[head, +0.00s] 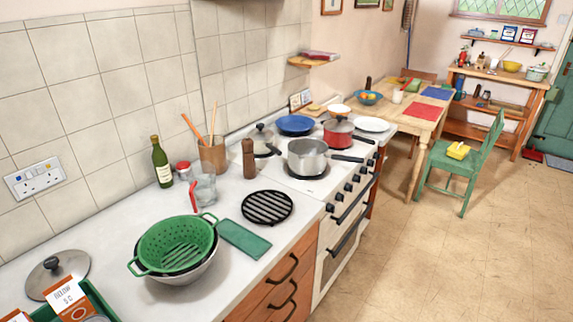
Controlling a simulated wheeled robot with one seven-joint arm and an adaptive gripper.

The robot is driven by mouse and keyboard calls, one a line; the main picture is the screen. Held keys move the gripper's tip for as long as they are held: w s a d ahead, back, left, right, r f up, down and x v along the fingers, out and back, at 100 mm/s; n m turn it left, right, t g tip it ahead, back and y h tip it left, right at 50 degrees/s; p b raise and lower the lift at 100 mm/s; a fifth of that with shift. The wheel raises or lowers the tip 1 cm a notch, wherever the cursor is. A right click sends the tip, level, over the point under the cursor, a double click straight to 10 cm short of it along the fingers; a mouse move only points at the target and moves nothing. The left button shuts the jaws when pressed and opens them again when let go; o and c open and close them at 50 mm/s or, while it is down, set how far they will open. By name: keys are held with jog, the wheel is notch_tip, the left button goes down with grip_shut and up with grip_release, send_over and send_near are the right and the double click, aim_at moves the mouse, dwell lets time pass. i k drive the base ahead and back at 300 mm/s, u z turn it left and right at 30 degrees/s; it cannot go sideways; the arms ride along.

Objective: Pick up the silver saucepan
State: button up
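The silver saucepan (306,159) stands upright on the front of the white stove (325,203), on a dark burner. Its black handle points right, over the stove's front edge. No lid covers it. My gripper does not show in the head view.
A pepper mill (249,159), a black round trivet (267,208) and a green colander (177,244) stand on the counter left of the stove. A blue pan (295,124) sits at the stove's back. Floor to the right is clear, up to a green chair (464,165).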

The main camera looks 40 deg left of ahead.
aim_at(325, 160)
jog(key=u, duration=1.05)
jog(key=i, duration=0.5)
jog(key=z, duration=1.75)
